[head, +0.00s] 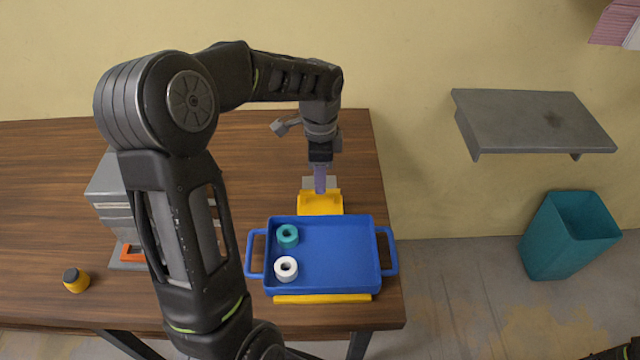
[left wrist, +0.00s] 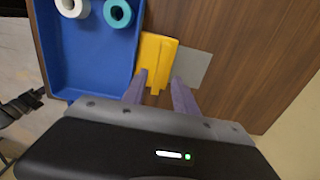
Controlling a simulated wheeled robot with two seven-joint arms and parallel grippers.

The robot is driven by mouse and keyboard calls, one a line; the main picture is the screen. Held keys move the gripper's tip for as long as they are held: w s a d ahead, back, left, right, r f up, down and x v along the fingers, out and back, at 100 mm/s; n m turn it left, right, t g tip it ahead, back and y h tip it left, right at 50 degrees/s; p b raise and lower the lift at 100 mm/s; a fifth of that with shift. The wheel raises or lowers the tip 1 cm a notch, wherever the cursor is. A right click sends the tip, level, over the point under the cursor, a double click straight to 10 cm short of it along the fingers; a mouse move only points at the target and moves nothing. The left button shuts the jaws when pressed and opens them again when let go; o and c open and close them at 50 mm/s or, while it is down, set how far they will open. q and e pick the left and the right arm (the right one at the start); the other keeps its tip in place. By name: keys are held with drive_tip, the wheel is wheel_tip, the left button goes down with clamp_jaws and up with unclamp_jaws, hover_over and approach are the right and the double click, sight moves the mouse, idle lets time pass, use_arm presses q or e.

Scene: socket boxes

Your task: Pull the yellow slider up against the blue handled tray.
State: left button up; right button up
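The yellow slider (head: 320,205) lies on the table just behind the blue handled tray (head: 352,219). In the left wrist view the slider (left wrist: 157,55) sits close beside the tray's wall (left wrist: 137,45); I cannot tell whether they touch. My left gripper (head: 320,190) points down at the slider's far side. In the left wrist view its two fingers (left wrist: 160,77) are apart, with a narrow part of the slider between them. The tray holds a teal roll (head: 288,236) and a white roll (head: 286,268) on its left side. My right gripper cannot be made out.
A grey flat piece (left wrist: 192,68) lies beside the slider. A yellow strip (head: 322,298) runs along the tray's front. A grey machine (head: 108,190) and a small yellow-and-dark jar (head: 76,280) stand at left. A wall shelf (head: 530,120) and teal bin (head: 568,235) are off the table.

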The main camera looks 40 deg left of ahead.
use_arm(q)
wheel_tip(320, 180, up, 4)
drive_tip(key=shift+r, duration=0.2)
drive_tip(key=shift+f, duration=0.1)
idle(0.5)
